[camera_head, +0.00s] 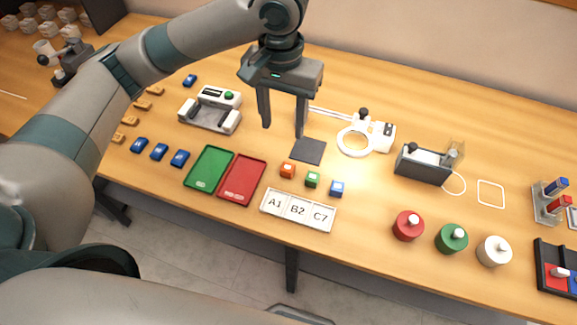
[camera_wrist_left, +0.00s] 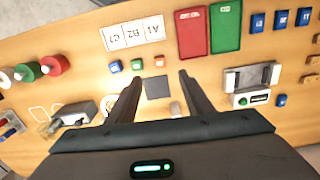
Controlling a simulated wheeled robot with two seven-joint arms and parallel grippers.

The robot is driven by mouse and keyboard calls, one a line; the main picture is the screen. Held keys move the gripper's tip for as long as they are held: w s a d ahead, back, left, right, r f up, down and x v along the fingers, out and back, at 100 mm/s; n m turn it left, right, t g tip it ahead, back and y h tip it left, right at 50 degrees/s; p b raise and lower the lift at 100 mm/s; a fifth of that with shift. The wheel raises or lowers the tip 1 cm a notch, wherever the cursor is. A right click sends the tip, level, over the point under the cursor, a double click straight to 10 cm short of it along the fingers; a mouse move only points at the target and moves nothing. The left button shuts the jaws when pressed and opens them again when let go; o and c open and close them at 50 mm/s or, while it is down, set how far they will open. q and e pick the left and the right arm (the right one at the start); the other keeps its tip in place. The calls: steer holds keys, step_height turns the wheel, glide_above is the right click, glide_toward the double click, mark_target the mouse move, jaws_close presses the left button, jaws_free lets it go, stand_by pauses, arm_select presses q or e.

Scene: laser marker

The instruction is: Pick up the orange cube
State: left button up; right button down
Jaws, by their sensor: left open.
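The small orange cube (camera_head: 288,170) sits on the wooden table, right of the red tray and left of a green cube (camera_head: 312,179). A blue cube (camera_head: 336,188) is beyond the green one in the same row. In the left wrist view the orange cube (camera_wrist_left: 159,61) shows ahead of the fingers, near a dark square pad. My left gripper (camera_head: 283,131) is open and empty, hanging above the table behind the cube, its fingers pointing down; it also shows in the left wrist view (camera_wrist_left: 158,80). My right gripper is not in view.
A green tray (camera_head: 209,168) and red tray (camera_head: 242,180) lie left of the cubes. The A1/B2/C7 plate (camera_head: 297,210) lies in front. A dark pad (camera_head: 308,151), ring magnifier (camera_head: 356,142) and grey device (camera_head: 211,110) stand nearby.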

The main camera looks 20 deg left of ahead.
arm_select(q)
steer(key=p, duration=0.2)
glide_above(287, 168)
steer(key=s, duration=0.1)
steer(key=f, duration=1.2)
steer(key=shift+a+f, duration=0.15)
steer(key=shift+a, duration=0.05)
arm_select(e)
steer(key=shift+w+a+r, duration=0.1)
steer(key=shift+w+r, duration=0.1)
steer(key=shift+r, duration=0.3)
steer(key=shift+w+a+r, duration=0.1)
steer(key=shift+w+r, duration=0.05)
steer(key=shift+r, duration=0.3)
arm_select(q)
steer(key=shift+f, duration=0.1)
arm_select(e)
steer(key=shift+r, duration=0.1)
arm_select(q)
steer(key=shift+w+f, duration=0.1)
steer(key=shift+f, duration=0.1)
steer(key=f, duration=0.1)
steer(key=f+p, duration=0.1)
steer(key=f, duration=0.2)
steer(key=shift+w+d+p, duration=0.2)
steer(key=shift+w+p, duration=0.15)
steer(key=shift+f, duration=0.3)
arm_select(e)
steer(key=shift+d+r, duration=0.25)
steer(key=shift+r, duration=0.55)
